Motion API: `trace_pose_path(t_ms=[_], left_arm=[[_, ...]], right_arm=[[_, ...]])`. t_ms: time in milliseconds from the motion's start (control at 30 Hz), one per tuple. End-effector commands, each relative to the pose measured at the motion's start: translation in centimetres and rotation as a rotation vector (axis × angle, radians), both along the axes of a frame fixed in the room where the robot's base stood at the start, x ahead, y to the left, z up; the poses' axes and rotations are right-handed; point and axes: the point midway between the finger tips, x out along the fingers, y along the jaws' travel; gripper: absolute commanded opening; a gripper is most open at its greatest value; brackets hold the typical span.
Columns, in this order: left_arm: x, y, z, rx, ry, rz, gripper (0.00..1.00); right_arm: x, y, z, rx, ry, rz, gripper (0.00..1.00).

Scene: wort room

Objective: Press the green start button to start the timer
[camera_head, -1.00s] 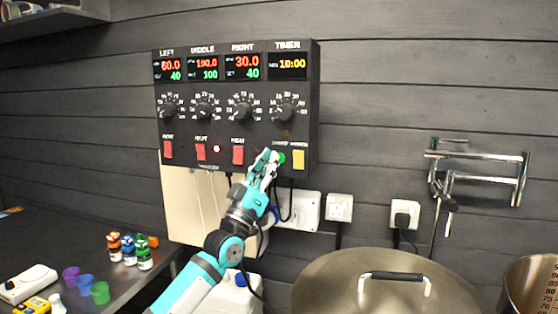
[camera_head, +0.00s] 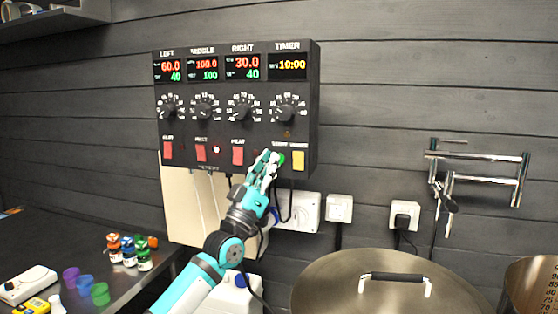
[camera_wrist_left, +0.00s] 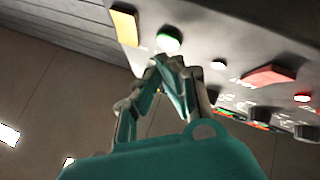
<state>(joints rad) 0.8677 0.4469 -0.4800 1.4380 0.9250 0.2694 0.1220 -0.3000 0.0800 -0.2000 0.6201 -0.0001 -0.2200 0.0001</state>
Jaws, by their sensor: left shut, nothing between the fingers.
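The green start button (camera_head: 281,158) sits on the lower right of the black control panel (camera_head: 225,128), left of a yellow switch (camera_head: 298,160). My left gripper (camera_head: 270,156) is shut and empty, its fingertips at the panel close beside the green button. In the left wrist view the green button (camera_wrist_left: 169,39) shows just beyond the fingertips (camera_wrist_left: 168,60); whether they touch it I cannot tell. The timer display (camera_head: 288,66) reads 10:00. My right gripper is not in view.
Red switches (camera_head: 201,152) and several dials line the panel. Below are wall sockets (camera_head: 339,208) and a large lidded pot (camera_head: 385,290). A folded metal tap (camera_head: 475,175) is on the right wall. Small bottles and cups (camera_head: 100,292) stand on the left counter.

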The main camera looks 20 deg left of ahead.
Motion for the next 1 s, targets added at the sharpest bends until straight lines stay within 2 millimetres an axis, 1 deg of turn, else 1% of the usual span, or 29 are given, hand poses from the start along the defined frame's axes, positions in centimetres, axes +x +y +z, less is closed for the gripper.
trace_pose_path(t_ms=[233,567,1000], left_arm=[[0.7,-0.1,-0.1,0.000,-0.001,0.000,0.00],[0.8,-0.1,0.0,0.000,0.000,0.000,0.00],[1.2,-0.1,0.0,0.000,-0.001,0.000,0.00]], right_arm=[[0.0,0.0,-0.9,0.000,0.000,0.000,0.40],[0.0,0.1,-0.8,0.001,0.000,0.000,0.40],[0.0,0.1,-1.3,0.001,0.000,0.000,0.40]])
